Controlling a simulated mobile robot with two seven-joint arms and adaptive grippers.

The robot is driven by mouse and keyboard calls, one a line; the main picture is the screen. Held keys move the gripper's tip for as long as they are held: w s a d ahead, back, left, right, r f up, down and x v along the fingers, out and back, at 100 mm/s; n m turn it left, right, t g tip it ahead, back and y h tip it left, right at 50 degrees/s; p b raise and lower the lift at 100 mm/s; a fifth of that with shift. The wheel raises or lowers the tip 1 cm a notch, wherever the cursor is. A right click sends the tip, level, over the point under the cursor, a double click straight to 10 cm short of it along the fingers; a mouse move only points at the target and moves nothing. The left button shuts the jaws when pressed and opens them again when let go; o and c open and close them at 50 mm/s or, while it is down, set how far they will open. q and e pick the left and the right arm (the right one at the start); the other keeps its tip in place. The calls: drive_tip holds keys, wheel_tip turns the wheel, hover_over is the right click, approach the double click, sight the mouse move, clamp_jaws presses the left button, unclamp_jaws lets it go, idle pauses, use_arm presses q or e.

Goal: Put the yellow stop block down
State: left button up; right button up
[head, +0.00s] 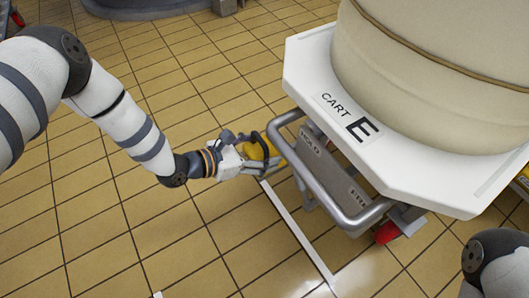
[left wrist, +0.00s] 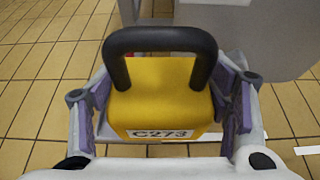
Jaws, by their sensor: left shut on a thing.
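The yellow stop block (left wrist: 160,95) has a black loop handle and a label reading C273. It fills the middle of the left wrist view, between the purple-padded fingers of my left gripper (left wrist: 165,108). In the head view the block (head: 262,150) shows at the end of my left arm, beside the cart's grey tube handle. My left gripper (head: 240,158) is shut on it. The block appears upright; I cannot tell whether its underside touches the floor. My right gripper is out of view; only part of my right arm shows at the lower right.
Cart E (head: 430,145), with a white octagonal top and a large cream vat (head: 440,60), stands just right of the block. Its grey tube handle (head: 330,185) juts toward my left gripper. A white line (head: 300,235) crosses the tiled floor. Floor to the left is clear.

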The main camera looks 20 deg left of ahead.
use_arm(q)
drive_tip(key=w+f+b, duration=0.1)
drive_tip(key=w+f, duration=0.1)
drive_tip(key=w+a+f+b, duration=0.1)
drive_tip(key=w+f+b, duration=0.2)
drive_tip(key=w+f, duration=0.1)
drive_tip(key=shift+w+a+f, duration=0.1)
drive_tip(key=shift+a+f, duration=0.1)
drive_tip(key=shift+a, duration=0.2)
drive_tip(key=f, duration=0.1)
drive_tip(key=f+b, duration=0.2)
drive_tip(key=shift+w+f, duration=0.25)
drive_tip(key=shift+f, duration=0.05)
drive_tip(key=shift+r, duration=0.2)
drive_tip(key=shift+f, duration=0.1)
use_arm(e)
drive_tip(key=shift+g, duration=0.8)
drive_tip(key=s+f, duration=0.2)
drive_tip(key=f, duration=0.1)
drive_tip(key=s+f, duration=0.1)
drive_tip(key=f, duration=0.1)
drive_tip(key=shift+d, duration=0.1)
use_arm(q)
drive_tip(key=o, duration=1.6)
drive_tip(key=shift+f, duration=0.1)
